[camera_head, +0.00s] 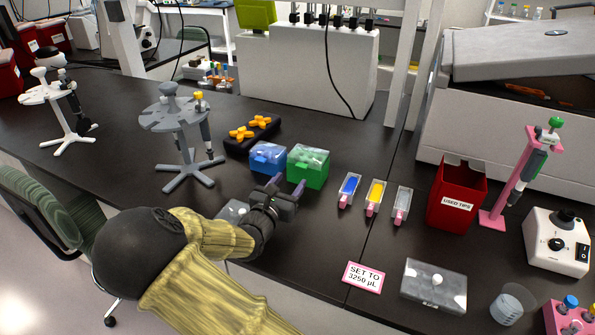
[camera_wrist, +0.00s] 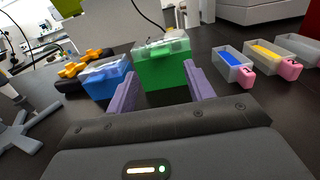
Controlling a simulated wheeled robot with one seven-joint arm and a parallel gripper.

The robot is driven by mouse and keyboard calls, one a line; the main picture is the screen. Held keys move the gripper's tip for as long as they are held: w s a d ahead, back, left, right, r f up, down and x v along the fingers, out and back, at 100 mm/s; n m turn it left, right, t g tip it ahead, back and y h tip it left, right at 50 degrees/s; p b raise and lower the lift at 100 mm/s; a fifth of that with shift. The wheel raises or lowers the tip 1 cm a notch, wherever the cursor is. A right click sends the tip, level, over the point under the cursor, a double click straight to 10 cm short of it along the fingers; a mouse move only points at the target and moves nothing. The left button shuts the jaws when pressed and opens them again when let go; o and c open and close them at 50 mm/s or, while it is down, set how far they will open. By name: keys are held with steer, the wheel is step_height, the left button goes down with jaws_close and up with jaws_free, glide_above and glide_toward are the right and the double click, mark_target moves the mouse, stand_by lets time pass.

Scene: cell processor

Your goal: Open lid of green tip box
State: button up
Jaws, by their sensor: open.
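The green tip box (camera_head: 308,169) stands on the black bench with its clear lid (camera_head: 309,153) down over it. In the wrist view the green tip box (camera_wrist: 162,72) is straight ahead, with its lid (camera_wrist: 163,48) closed on top. My gripper (camera_head: 290,185) is just in front of the box, low near the bench. Its two purple fingers are apart in the wrist view (camera_wrist: 162,84), one to each side of the box's front face, with nothing held. Whether a finger touches the box I cannot tell.
A blue tip box (camera_head: 268,158) stands close left of the green one. Troughs with blue (camera_head: 349,188) and yellow (camera_head: 375,196) liquid lie to the right, then a red used-tips bin (camera_head: 456,194). A grey pipette stand (camera_head: 182,135) is at the left.

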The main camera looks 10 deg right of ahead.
mark_target(307, 158)
steer(key=x, duration=0.6)
jaws_close()
